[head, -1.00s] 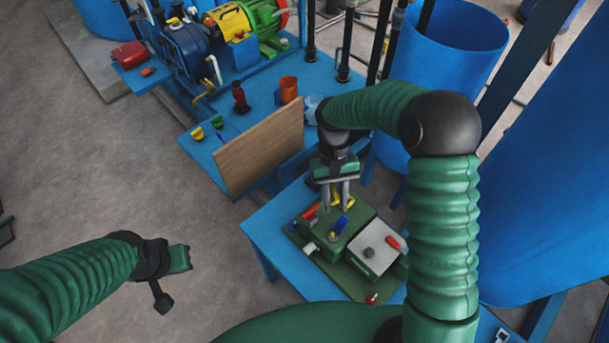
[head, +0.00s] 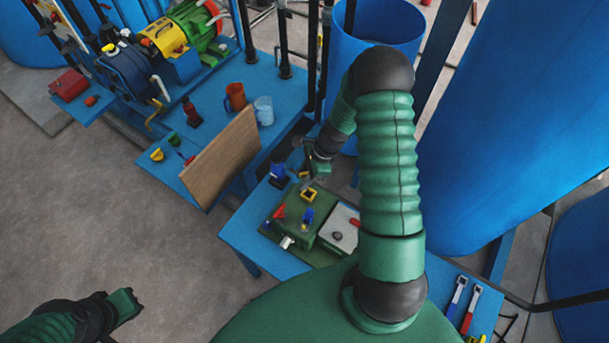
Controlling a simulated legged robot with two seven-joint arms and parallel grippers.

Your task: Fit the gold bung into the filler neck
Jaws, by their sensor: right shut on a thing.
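My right gripper (head: 312,181) is over the far part of the green autoclave unit (head: 272,229), partly hidden by its own wrist. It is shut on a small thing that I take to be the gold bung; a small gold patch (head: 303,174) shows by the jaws. A square yellow collar with a dark middle (head: 309,195) stands just below the fingers on the unit. It may be the filler neck, but I cannot tell. Whether the held thing touches it is unclear. My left gripper (head: 128,304) is at the lower left over bare floor, its jaws unclear.
Red (head: 279,212) and blue (head: 308,217) levers and a white box (head: 341,226) are close around the collar. A blue part (head: 279,173) stands behind left. A brown board (head: 221,160) rises at left.

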